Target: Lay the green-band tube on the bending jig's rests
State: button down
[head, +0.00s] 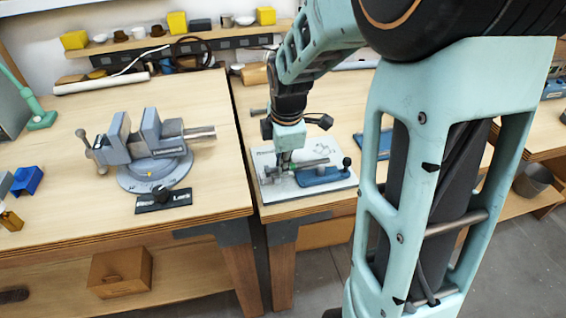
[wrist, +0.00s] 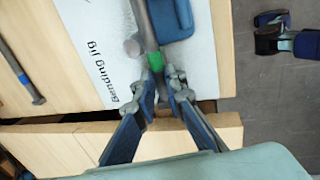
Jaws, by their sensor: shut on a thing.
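The green-band tube (wrist: 144,22) is a grey rod with a green band. In the wrist view it runs from the top edge down to my gripper (wrist: 165,86), which is shut on it just beside the band. The bending jig (wrist: 172,18) is a blue block on a white board marked "Bending jig", with a round grey part (wrist: 132,47) beside the tube. In the head view my gripper (head: 285,160) is over the board, the tube (head: 311,163) lies across the jig area, and the blue jig (head: 325,176) is just in front of it. I cannot tell whether the tube touches the rests.
Another grey tube with a blue band (wrist: 22,76) lies on the table at left in the wrist view. A grey vise (head: 150,150) stands on the left table. A gap separates the two tables. The board (head: 290,193) lies close to the table's front edge.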

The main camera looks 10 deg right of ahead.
jog(key=shift+s+f, duration=0.35)
jog(key=shift+f, duration=0.25)
jog(key=c, duration=2)
grip_release()
jog(key=shift+o, duration=0.5)
jog(key=shift+w+f, duration=0.1)
jog(key=shift+w, duration=0.2)
jog(key=shift+r, duration=0.25)
jog(key=shift+r, duration=0.25)
jog(key=v, duration=1.1)
jog(key=shift+r, duration=0.2)
